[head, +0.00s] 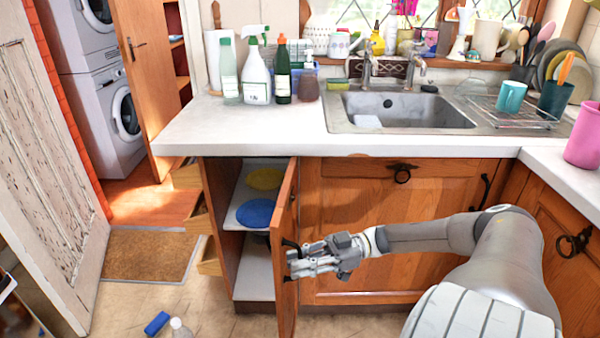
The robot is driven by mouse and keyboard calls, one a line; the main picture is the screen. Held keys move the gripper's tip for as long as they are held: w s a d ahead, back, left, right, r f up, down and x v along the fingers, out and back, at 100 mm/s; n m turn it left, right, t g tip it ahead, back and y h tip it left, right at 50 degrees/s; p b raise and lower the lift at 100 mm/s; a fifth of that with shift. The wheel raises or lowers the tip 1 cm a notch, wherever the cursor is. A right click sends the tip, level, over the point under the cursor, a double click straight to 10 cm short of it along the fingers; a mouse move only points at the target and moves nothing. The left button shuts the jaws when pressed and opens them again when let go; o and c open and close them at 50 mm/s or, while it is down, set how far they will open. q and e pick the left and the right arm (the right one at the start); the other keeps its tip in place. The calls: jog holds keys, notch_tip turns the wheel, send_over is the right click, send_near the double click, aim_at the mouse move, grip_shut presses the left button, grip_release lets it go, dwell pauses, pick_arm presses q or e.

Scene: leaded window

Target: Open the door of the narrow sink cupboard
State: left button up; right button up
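The narrow sink cupboard stands at the left end of the counter. Its wooden door (287,215) is swung well out and shows almost edge-on. Inside are a pale shelf (241,190) with a yellow disc (265,179) and a blue disc (255,213). A black handle (288,244) sits on the door's outer face. My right gripper (295,264) is at this handle, its fingertips against or very close to it. Whether the fingers are closed on the handle is not clear. My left gripper is not in view.
The counter (250,135) holds bottles and a sink (400,108). A wider closed cupboard door (365,240) is behind my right arm. Left are open drawers (198,220), a mat (150,255) and a weathered door (45,150). A blue item (157,323) lies on the floor.

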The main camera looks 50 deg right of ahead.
jog(key=v, duration=1.2)
dwell(0.6)
